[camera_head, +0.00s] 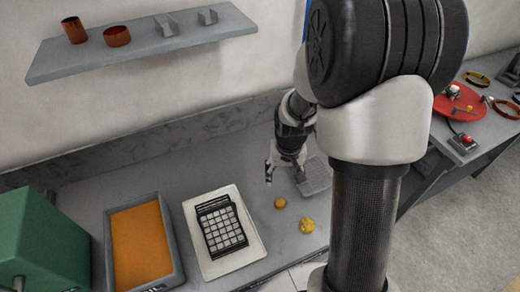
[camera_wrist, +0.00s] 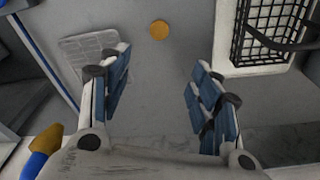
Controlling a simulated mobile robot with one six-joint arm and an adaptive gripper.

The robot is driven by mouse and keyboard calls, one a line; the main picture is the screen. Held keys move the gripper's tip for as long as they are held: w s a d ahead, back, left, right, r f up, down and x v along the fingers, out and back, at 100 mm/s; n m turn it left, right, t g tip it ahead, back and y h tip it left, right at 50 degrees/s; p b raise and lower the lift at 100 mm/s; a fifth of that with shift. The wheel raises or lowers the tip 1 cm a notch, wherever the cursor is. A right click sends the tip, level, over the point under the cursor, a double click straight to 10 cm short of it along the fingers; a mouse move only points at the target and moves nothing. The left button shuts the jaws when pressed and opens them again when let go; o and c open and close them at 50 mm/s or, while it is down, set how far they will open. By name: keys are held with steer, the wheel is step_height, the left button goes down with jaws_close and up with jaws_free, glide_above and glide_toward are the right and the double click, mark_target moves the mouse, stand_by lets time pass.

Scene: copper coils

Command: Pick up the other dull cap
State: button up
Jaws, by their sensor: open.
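A round, flat, orange-brown cap (camera_head: 280,203) lies on the grey bench, right of the white tray. It also shows in the wrist view as a plain disc (camera_wrist: 159,30), beyond the fingertips and between their lines. A yellower, uneven-edged piece (camera_head: 307,225) lies nearer on the bench; I cannot tell whether it is a cap or several pieces. My gripper (camera_head: 283,176) hangs above the bench behind the disc. In the wrist view my gripper (camera_wrist: 158,75) is open, with blue-padded fingers wide apart and nothing between them.
A grey ribbed plate (camera_head: 315,177) lies right of my gripper. The white tray (camera_head: 256,252) holds a black wire basket (camera_head: 220,227). Left of it stand a bin of orange material (camera_head: 109,255) and a green box (camera_head: 40,240). A red plate (camera_head: 440,103) is on the right bench.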

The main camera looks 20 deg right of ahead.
steer(key=b, duration=0.3)
glide_above(280, 202)
steer(key=f, duration=1.3)
steer(key=shift+s+a+f, duration=0.15)
steer(key=shift+s+f, duration=0.05)
steer(key=shift+s, duration=0.05)
step_height(280, 202, down, 5)
steer(key=shift+w+f+b, duration=0.15)
steer(key=shift+b, duration=0.6)
steer(key=shift+c, duration=0.4)
steer(key=c, duration=1.1)
